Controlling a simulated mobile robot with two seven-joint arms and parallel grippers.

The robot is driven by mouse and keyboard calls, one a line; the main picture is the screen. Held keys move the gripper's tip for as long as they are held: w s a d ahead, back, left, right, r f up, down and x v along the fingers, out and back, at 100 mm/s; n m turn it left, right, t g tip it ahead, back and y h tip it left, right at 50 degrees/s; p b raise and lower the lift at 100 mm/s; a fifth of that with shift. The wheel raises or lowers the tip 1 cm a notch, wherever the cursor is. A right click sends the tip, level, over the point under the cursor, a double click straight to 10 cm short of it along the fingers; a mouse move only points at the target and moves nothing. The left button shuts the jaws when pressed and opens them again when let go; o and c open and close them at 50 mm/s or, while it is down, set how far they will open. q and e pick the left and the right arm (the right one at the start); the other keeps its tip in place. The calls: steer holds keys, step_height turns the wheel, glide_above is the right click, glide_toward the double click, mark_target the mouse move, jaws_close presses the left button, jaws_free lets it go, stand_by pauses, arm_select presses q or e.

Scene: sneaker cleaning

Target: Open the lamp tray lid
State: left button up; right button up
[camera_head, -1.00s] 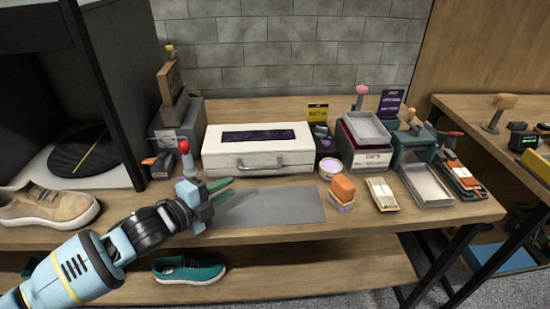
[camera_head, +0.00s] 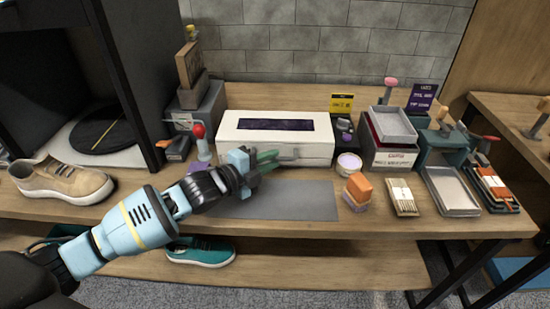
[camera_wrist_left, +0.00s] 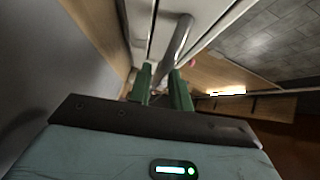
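The lamp tray is a white box (camera_head: 230,131) with a dark purple panel in its top, at the back middle of the bench; its lid looks closed. Its silver handle (camera_head: 289,154) on the front face is partly hidden by my fingers. My left gripper (camera_head: 272,158) is at the handle, its green fingers pointing right. In the left wrist view the handle bar (camera_wrist_left: 178,42) runs down to between the tips of the fingers of my left gripper (camera_wrist_left: 161,82). The fingers are apart, and I cannot tell whether they touch the bar. My right gripper is not in view.
A grey mat (camera_head: 300,200) lies clear in front of the box. A red-topped bottle (camera_head: 201,143) stands left of it. A round tub (camera_head: 349,164), an orange sponge block (camera_head: 358,189) and a box with a grey tray (camera_head: 391,125) stand to the right.

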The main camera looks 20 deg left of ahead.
arm_select(q)
steer(key=shift+x, duration=1.05)
jaws_close()
